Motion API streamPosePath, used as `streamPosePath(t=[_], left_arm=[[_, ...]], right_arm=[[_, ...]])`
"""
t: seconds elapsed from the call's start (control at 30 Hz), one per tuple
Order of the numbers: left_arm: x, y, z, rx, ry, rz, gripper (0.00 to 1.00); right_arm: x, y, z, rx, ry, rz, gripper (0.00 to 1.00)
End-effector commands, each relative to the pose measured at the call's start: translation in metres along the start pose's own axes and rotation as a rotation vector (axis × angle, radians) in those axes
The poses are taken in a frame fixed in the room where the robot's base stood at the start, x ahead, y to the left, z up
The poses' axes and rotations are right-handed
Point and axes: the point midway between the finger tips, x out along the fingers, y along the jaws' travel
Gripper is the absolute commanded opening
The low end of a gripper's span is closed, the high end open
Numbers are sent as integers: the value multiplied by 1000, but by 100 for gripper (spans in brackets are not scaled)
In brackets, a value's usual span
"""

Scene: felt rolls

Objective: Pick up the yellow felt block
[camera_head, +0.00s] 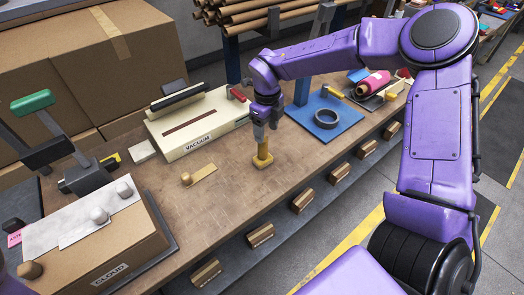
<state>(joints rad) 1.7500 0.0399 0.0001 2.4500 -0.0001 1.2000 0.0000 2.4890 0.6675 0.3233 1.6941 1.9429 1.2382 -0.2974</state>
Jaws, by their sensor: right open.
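A yellow-tan block (263,160) with a wide base and an upright narrow part stands on the brown workbench (225,225), near its front edge. It looks like the yellow felt block, but its material is too small to tell. My right gripper (262,133) points down directly above it, open, with its fingertips at the top of the upright part. I cannot tell whether they touch it. My left gripper is not in view.
A cream vacuum box (198,122) stands behind the gripper. A blue plate with a dark ring (326,119) lies to the right. A small tan piece with a knob (200,176) lies to the left. A cardboard box marked CLOUD (112,255) stands front left.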

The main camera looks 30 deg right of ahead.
Motion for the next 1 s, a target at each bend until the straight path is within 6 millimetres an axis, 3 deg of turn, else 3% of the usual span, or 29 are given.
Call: streamPosePath(t=[0.43, 0.7, 0.73, 0.77, 0.9, 1.0], left_arm=[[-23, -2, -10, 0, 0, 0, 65], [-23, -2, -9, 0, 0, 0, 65], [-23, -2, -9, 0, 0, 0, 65], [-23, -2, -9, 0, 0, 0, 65], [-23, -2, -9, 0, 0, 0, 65], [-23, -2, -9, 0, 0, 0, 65]], right_arm=[[68, 9, 2, -8, 4, -3, 63], [77, 7, 2, -4, 1, -4, 63], [77, 7, 2, -4, 1, -4, 60], [77, 7, 2, -4, 1, -4, 50], [76, 7, 1, -5, 1, -4, 4], [76, 7, 2, -5, 1, -4, 0]])
